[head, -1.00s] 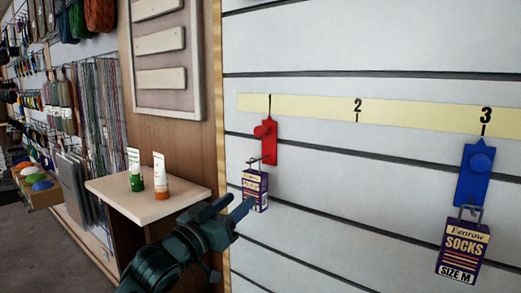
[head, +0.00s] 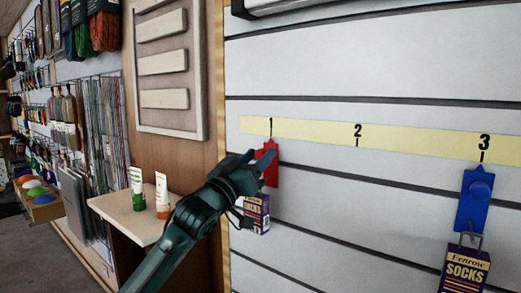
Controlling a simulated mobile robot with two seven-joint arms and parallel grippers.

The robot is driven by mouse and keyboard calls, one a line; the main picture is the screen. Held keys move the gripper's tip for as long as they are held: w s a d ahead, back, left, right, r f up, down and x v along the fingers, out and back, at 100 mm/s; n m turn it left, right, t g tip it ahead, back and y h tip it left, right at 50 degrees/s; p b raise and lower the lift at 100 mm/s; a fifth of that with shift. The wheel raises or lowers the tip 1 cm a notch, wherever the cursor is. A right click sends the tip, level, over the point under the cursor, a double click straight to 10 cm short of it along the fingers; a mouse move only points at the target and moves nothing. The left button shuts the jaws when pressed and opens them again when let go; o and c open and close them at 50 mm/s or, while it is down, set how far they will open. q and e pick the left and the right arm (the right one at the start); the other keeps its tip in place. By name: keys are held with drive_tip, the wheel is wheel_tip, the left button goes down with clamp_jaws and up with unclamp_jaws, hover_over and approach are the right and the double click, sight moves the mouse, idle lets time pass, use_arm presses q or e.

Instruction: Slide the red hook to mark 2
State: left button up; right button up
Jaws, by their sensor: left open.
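The red hook (head: 272,175) hangs on the slatted wall under mark 1 of the yellow strip (head: 310,135). A purple sock pack (head: 262,222) hangs below it. Mark 2 (head: 358,132) is to the right, with bare wall beneath it. My left gripper (head: 262,158) is open, in front of the red hook's upper part and covering its knob. I cannot tell whether the fingers touch it. My right gripper does not show.
A blue hook (head: 473,200) with a sock pack (head: 464,270) hangs under mark 3. A small shelf (head: 125,212) at left holds a green-and-white tube (head: 137,188) and an orange-and-white tube (head: 162,195). The wall between the hooks is clear.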

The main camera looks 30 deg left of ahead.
use_arm(q)
drive_tip(key=shift+w+r, duration=0.25)
drive_tip(key=shift+w, duration=0.45)
drive_tip(key=shift+c, duration=0.4)
clamp_jaws()
